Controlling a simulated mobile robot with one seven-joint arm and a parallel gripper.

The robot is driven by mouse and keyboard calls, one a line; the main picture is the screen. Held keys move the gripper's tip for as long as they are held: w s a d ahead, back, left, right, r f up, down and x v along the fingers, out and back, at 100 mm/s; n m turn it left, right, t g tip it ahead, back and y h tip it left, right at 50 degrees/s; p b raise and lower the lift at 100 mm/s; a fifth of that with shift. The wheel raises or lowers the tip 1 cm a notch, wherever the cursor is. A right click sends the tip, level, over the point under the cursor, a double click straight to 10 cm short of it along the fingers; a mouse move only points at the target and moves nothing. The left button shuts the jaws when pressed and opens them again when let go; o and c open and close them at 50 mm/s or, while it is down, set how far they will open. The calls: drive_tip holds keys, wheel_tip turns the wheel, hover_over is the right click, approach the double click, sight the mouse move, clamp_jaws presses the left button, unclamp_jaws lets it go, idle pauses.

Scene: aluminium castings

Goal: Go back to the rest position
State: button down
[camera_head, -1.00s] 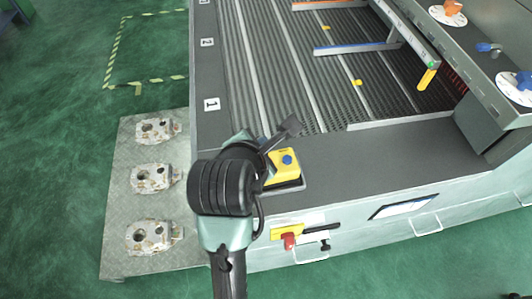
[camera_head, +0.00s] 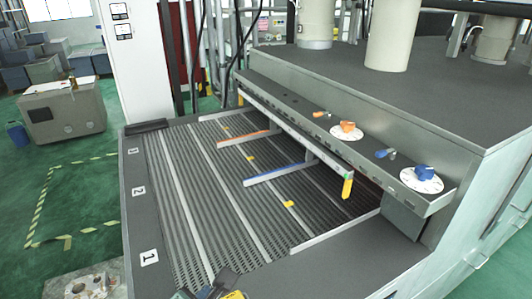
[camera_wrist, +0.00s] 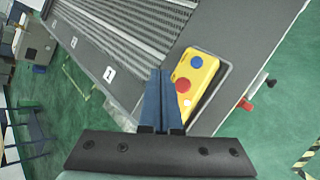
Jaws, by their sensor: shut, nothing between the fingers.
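My gripper (camera_wrist: 161,100) shows in the wrist view with its two dark fingers together and nothing between them. It is above the corner of the grey machine, beside a yellow button box (camera_wrist: 196,78) with blue, red and white buttons. I cannot tell from this view how far above the surface the fingers are. In the head view only small dark parts of my arm and a bit of the yellow button box (camera_head: 233,295) show at the bottom edge.
The grey machine bed (camera_head: 215,185) has ribbed lanes marked 1, 2 and 3. An overhanging panel (camera_head: 330,135) carries orange and blue knobs. A casting (camera_head: 90,288) lies on a plate at lower left. Green floor (camera_head: 60,170) with yellow-black tape is open at left.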

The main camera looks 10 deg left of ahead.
drive_tip(key=w+d+r+m+t+b, duration=0.1)
drive_tip(key=w+d+r+m+t, duration=0.2)
drive_tip(key=r, duration=0.4)
drive_tip(key=w+d+r+m+t+b, duration=0.1)
drive_tip(key=w+r+m+t, duration=0.1)
drive_tip(key=r+m, duration=0.4)
drive_tip(key=w+d+r+m+t+b, duration=0.1)
drive_tip(key=w+d+r+m+t, duration=0.2)
drive_tip(key=r, duration=0.4)
drive_tip(key=s+d+r+m+t+b, duration=0.1)
drive_tip(key=s+d+r+m+t, duration=0.1)
drive_tip(key=r, duration=0.5)
drive_tip(key=s+d+r+m+t+h, duration=0.1)
drive_tip(key=s+d+r+m+t, duration=0.1)
drive_tip(key=s+r+m+t, duration=0.3)
drive_tip(key=s+d+r+m+t+b, duration=0.1)
drive_tip(key=s+d+r+m+t, duration=0.2)
drive_tip(key=r+m, duration=0.7)
drive_tip(key=shift+s+r+h+b, duration=0.3)
drive_tip(key=shift+s+r, duration=0.3)
drive_tip(key=shift+s, duration=0.4)
drive_tip(key=shift+d, duration=0.1)
